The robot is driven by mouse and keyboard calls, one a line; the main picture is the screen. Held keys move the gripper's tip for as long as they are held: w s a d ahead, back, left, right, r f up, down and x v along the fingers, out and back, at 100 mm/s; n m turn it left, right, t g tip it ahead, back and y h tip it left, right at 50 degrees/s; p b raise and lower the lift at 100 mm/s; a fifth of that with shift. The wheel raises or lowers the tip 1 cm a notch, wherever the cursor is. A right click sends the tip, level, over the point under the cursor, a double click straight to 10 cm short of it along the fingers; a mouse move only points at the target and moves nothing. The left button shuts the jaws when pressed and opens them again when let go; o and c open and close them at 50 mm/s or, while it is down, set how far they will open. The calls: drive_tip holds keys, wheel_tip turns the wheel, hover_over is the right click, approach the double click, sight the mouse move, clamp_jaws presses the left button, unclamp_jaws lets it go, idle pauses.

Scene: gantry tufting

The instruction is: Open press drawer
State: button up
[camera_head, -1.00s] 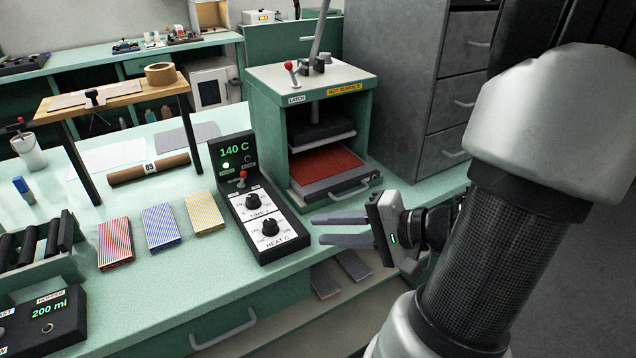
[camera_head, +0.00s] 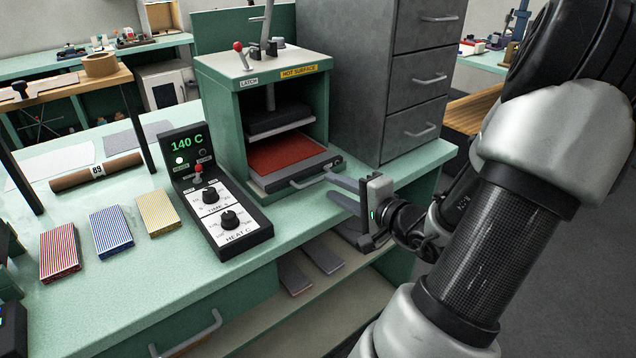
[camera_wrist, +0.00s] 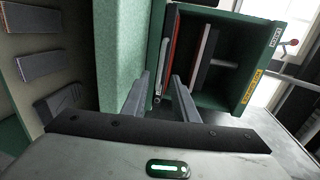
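The green heat press (camera_head: 208,98) stands on the bench, its front open. Its drawer (camera_head: 268,189) is a dark tray with a red pad (camera_head: 285,153) and a pale bar handle (camera_head: 316,176) on its front. The drawer front sits about level with the press opening. My gripper (camera_head: 330,186) is open and empty, at the right end of the handle. In the wrist view, the handle (camera_wrist: 164,65) shows upright in the gap between the two fingers of my gripper (camera_wrist: 158,78). I cannot tell whether the fingers reach around it.
A control box (camera_head: 190,190) reading 140 C stands left of the press. A grey drawer cabinet (camera_head: 350,80) stands close on the right. The upper platen (camera_head: 280,118) hangs above the red pad. Grey slabs (camera_head: 323,255) lie on the shelf below the bench.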

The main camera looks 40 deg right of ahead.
sight(318, 178)
drive_tip(key=w, duration=0.3)
drive_tip(key=w+f+b, duration=0.1)
drive_tip(key=w, duration=0.3)
drive_tip(key=shift+f, duration=0.2)
drive_tip(key=shift+s, duration=0.1)
drive_tip(key=c, duration=0.6)
clamp_jaws()
drive_tip(key=shift+f, duration=0.1)
